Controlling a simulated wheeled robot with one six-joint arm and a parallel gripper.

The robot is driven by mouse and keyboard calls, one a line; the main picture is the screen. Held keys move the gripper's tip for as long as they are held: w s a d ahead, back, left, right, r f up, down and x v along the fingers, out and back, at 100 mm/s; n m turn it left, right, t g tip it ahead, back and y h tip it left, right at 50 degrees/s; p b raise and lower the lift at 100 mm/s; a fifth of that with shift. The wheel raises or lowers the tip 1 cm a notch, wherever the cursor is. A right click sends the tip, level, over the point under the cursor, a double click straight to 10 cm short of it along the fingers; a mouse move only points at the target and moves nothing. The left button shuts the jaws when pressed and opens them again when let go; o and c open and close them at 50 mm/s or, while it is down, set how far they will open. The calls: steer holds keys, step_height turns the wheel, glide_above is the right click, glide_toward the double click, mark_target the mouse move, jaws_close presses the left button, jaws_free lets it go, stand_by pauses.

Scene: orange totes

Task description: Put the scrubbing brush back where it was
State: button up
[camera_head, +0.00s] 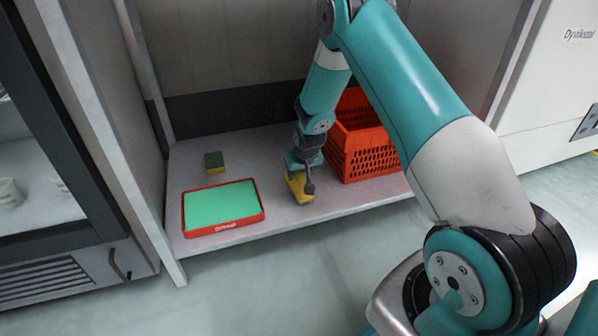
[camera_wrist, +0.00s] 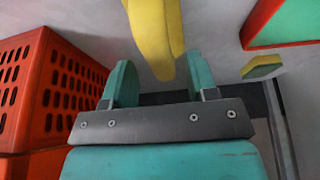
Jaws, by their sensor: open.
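The yellow scrubbing brush (camera_head: 300,190) lies on the grey shelf floor, between the red tray and the orange tote. My gripper (camera_head: 303,166) points down over it from above. In the wrist view the yellow brush (camera_wrist: 154,32) reaches in from the top toward the space between the two teal fingers of my gripper (camera_wrist: 158,78). The fingers are apart, with visible gaps beside the brush, and do not grip it. The brush's underside and far end are hidden from view.
An orange slatted tote (camera_head: 368,158) stands close on the right; its wall (camera_wrist: 60,95) fills the left of the wrist view. A red tray with a green inside (camera_head: 222,223) lies to the left. A green-and-yellow sponge (camera_head: 214,162) lies behind it. Cabinet walls flank the shelf.

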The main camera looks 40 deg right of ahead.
steer(key=s+a+r+n+y+p, duration=0.1)
steer(key=s+a+r+n+p, duration=0.1)
steer(key=s+a+r, duration=0.55)
steer(key=s+a+r+n+g+y+p, duration=0.15)
steer(key=a+r, duration=0.35)
steer(key=r, duration=0.5)
steer(key=s+a+r+n+y+p, duration=0.1)
steer(key=s+a+r, duration=0.45)
steer(key=r, duration=0.35)
steer(key=s+a+r+n+g+y, duration=0.1)
steer(key=s+a+r+n, duration=0.2)
steer(key=s, duration=0.6)
steer(key=s+a+r+n+g+y, duration=0.1)
steer(key=s+a+r, duration=0.4)
steer(key=s, duration=0.5)
steer(key=shift+n+g, duration=0.45)
steer(key=shift+n, duration=0.5)
steer(key=shift+a, duration=0.1)
step_height(320, 180, up, 51)
steer(key=p, duration=5.1)
